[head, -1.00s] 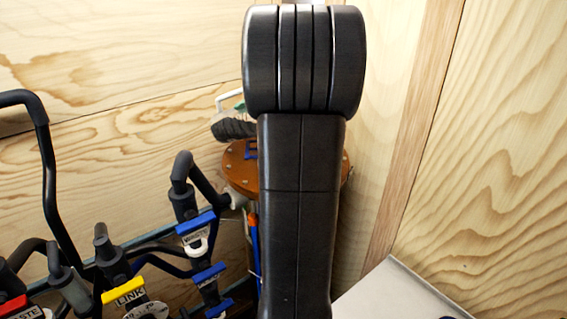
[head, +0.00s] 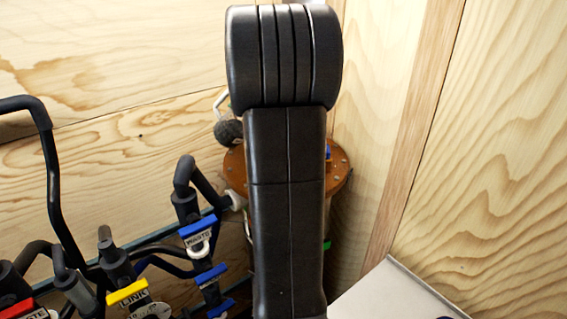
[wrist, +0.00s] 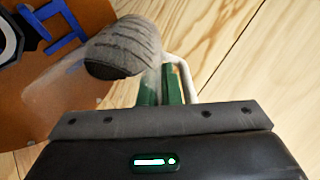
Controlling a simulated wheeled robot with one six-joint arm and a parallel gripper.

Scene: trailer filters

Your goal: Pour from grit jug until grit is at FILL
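The grit jug, a grey ribbed body with a dark round end and a white bent handle, shows in the wrist view (wrist: 125,47). It is tilted over on its side, above or beside a round orange-brown lid (wrist: 70,100) with blue markings. In the head view part of the jug (head: 229,131) shows left of my arm, and the bolted lid (head: 341,175) is partly behind my arm. My gripper (wrist: 160,92) has green finger pads close together at the jug's handle and appears shut on it. No FILL mark or grit level is visible.
Black bent pipes and valves with blue, yellow and red tags (head: 125,293) stand at the left. Plywood walls (head: 500,150) close in behind and at the right. A pale panel (head: 390,295) lies at the lower right.

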